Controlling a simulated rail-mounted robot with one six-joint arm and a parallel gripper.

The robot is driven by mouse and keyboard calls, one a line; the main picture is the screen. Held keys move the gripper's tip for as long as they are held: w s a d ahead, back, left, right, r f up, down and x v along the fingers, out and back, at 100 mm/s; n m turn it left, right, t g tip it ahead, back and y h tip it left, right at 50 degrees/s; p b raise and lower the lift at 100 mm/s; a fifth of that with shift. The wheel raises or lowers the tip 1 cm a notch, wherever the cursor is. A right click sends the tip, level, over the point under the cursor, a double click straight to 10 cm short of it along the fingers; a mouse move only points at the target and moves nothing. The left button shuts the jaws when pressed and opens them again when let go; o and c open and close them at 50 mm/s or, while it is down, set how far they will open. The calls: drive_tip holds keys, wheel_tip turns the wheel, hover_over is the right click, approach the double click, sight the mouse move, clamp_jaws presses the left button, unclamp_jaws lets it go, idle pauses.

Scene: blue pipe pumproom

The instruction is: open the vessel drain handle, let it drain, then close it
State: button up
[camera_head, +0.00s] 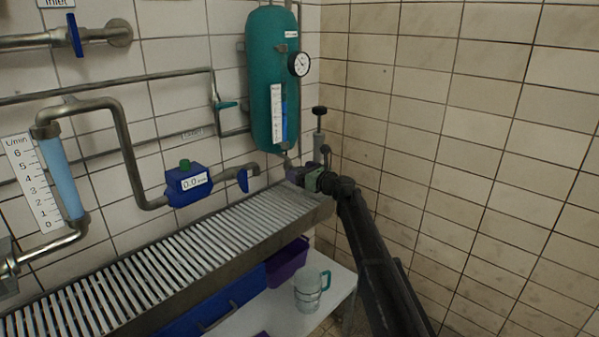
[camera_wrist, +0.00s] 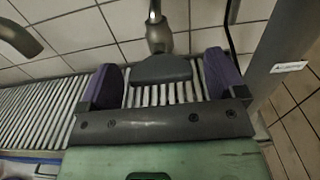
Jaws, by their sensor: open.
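The green vessel (camera_head: 270,80) hangs on the tiled wall in the head view, with a gauge on its right and a level strip on its front. My gripper (camera_head: 298,174) is just below the vessel's bottom outlet, above the right end of the grate. In the wrist view my gripper (camera_wrist: 164,76) is open, with a purple finger on each side. A dark grey flat handle (camera_wrist: 160,69) lies between the fingers, below a metal pipe fitting (camera_wrist: 157,35). Gaps show on both sides of the handle. My gripper hides the drain handle in the head view.
The slatted grate (camera_head: 170,262) runs below the pipes. A black-knobbed fitting (camera_head: 319,130) stands right of the vessel, near the wall corner. A clear jug (camera_head: 308,289) and a purple bin (camera_head: 287,263) are below the grate. A blue flow meter (camera_head: 188,184) is on the left.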

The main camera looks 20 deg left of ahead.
drive_tip(key=shift+w+a, duration=0.2)
drive_tip(key=shift+a, duration=0.25)
drive_tip(key=c, duration=0.9)
drive_tip(key=shift+n, duration=0.4)
drive_tip(key=n, duration=0.4)
drive_tip(key=shift+s, duration=0.1)
drive_tip(key=n, duration=0.4)
drive_tip(key=shift+n, duration=0.4)
drive_tip(key=n, duration=0.4)
drive_tip(key=shift+n, duration=0.3)
drive_tip(key=shift+f+n, duration=0.1)
drive_tip(key=shift+n, duration=1.8)
